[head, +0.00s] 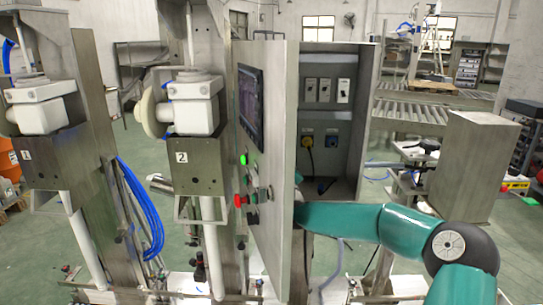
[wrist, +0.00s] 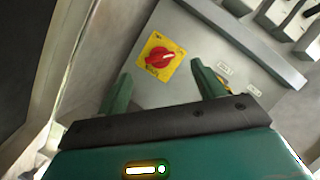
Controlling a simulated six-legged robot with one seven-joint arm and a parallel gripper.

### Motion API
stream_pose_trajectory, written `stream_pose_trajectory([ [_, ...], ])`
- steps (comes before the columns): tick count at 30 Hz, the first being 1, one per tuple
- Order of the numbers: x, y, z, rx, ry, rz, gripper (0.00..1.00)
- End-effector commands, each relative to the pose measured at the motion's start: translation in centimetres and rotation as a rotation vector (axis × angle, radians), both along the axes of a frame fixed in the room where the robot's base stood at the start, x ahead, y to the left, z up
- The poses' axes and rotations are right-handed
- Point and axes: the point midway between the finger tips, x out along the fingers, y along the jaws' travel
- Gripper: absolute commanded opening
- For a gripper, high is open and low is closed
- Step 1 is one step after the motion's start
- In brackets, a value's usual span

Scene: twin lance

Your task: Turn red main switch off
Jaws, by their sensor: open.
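In the wrist view, the red main switch (wrist: 161,57) is a round rotary knob on a square yellow plate with dark markings too small to read. The plate sits on a grey metal panel (wrist: 218,45). My gripper (wrist: 161,69) is open, its two green fingers spread to the left and right of the switch in the picture. Nothing is between the fingers, and they look apart from the knob; the exact distance is unclear. In the head view my teal arm runs behind the open cabinet door (head: 280,160), which hides my gripper and the switch.
The open cabinet (head: 350,100) has several switches and sockets on its back panel. The door's front carries a screen (head: 250,105), a green button (head: 243,159) and a red knob (head: 240,200). Machine columns stand left. A metal box (head: 475,165) stands right, near my arm.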

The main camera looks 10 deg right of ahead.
Motion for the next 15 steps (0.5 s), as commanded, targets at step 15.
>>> stream_pose_trajectory([
  [15, 5.8, 0.7, 1.4, -0.001, 0.001, 0.0, 0.68],
])
